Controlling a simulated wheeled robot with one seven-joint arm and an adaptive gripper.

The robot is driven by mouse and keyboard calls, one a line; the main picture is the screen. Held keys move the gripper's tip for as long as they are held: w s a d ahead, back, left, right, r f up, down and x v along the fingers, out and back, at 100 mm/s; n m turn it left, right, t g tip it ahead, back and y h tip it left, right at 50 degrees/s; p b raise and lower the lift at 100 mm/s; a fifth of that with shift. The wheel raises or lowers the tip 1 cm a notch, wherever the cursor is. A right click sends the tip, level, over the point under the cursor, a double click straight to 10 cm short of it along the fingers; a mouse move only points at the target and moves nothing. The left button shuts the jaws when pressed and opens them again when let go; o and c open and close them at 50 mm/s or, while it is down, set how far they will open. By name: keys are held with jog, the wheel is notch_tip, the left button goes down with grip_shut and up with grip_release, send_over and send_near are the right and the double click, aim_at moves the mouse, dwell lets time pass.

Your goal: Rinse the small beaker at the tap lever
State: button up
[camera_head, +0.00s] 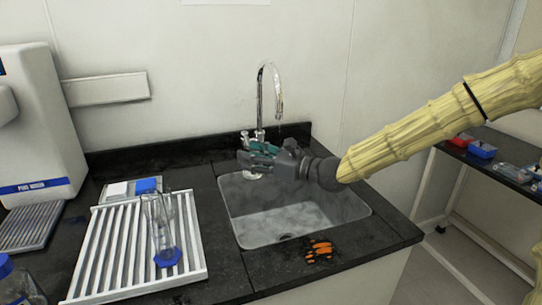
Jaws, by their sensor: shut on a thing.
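My gripper (256,157), dark with teal parts, reaches in from the right over the back left of the sink, just in front of the tap. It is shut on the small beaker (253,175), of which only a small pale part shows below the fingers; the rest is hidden. The chrome tap (260,100) stands behind the sink with its curved spout above my gripper. The tap lever (245,137) is at the left of the tap's base, close behind my fingers; I cannot tell whether they touch. No running water can be made out.
The grey sink (300,218) is otherwise empty. Left, a white slatted rack (110,255) holds glassware with a blue base (167,257). A white machine (38,125) stands far left.

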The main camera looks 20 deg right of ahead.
jog(key=shift+s+a+r, duration=0.75)
jog(key=shift+a+r, duration=0.3)
